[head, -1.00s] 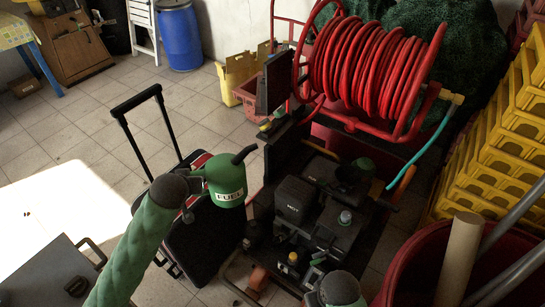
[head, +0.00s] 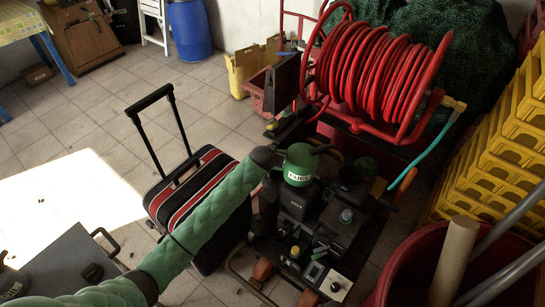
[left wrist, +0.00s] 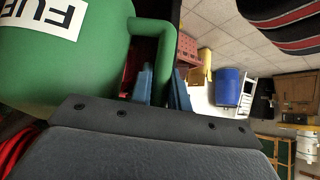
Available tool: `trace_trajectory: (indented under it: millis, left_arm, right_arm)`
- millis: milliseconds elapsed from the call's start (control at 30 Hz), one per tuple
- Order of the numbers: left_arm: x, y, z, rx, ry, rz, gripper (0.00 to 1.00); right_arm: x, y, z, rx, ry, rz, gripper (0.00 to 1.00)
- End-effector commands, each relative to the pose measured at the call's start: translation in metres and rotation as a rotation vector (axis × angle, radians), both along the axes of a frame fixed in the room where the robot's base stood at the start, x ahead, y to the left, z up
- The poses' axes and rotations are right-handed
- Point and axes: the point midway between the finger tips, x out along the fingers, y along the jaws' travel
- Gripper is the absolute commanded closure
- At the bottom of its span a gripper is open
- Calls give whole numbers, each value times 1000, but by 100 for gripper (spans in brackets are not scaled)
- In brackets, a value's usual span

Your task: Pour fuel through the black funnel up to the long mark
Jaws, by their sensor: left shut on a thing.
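The green fuel can (head: 299,166) with a white FUEL label hangs over the machine, roughly upright. My left gripper (head: 279,166) is shut on its handle. The left wrist view shows the can (left wrist: 60,70) large, with the blue fingers (left wrist: 162,85) at its handle. A dark cup shape that looks like the black funnel (head: 352,174) stands on the machine just right of the can. The can's dark spout (head: 328,150) points right, towards it. I cannot make out the long mark or any fuel level. My right gripper is not in view.
The black machine (head: 322,240) fills the middle. A red hose reel (head: 365,70) stands behind it. A black and red suitcase (head: 180,195) stands at left, yellow crates (head: 500,135) and a red tub (head: 395,270) at right. Tiled floor is free at upper left.

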Motion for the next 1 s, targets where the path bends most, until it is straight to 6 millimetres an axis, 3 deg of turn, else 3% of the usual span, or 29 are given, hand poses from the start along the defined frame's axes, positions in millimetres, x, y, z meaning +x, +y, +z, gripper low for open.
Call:
trace_trajectory:
  millis: [300, 1000]
  left_arm:
    - [0, -2, 21, 107, -15, 1, 100]
    - [0, -2, 22, 120, -16, 1, 100]
  right_arm:
    - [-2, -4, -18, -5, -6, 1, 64]
    - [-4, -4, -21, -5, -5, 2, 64]
